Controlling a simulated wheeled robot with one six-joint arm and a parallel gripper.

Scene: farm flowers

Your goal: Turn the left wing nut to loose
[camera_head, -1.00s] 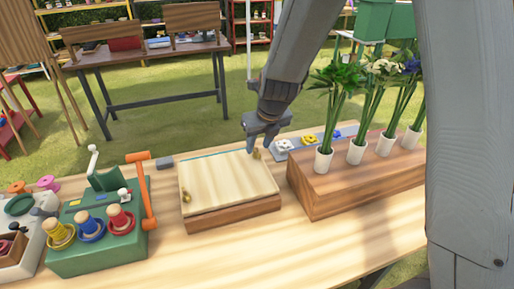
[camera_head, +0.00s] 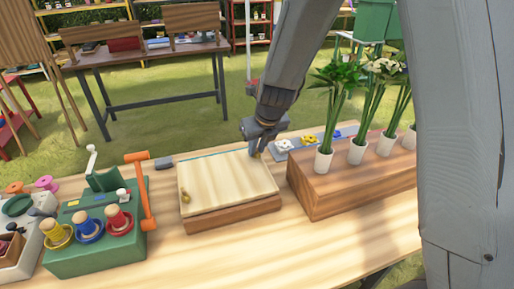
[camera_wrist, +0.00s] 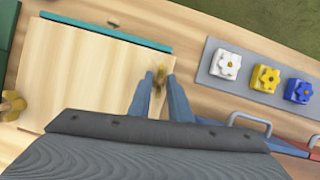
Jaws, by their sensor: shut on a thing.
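A pale wooden board (camera_head: 225,180) lies on a brown wooden block on the table. A small brass wing nut (camera_head: 185,196) sits at its front left corner; it also shows at the left edge of the wrist view (camera_wrist: 12,106). A second brass wing nut (camera_wrist: 160,72) is at the board's back right edge. My gripper (camera_head: 258,150) is over this second nut, its blue-grey fingers (camera_wrist: 158,85) shut on it. The fingers partly hide the nut in the head view.
A grey plate (camera_wrist: 255,75) with white, yellow and blue flower knobs lies right of the board. A wooden block (camera_head: 350,185) holding vases of flowers stands at the right. A green box (camera_head: 100,235) with an orange handle stands at the left. The table front is clear.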

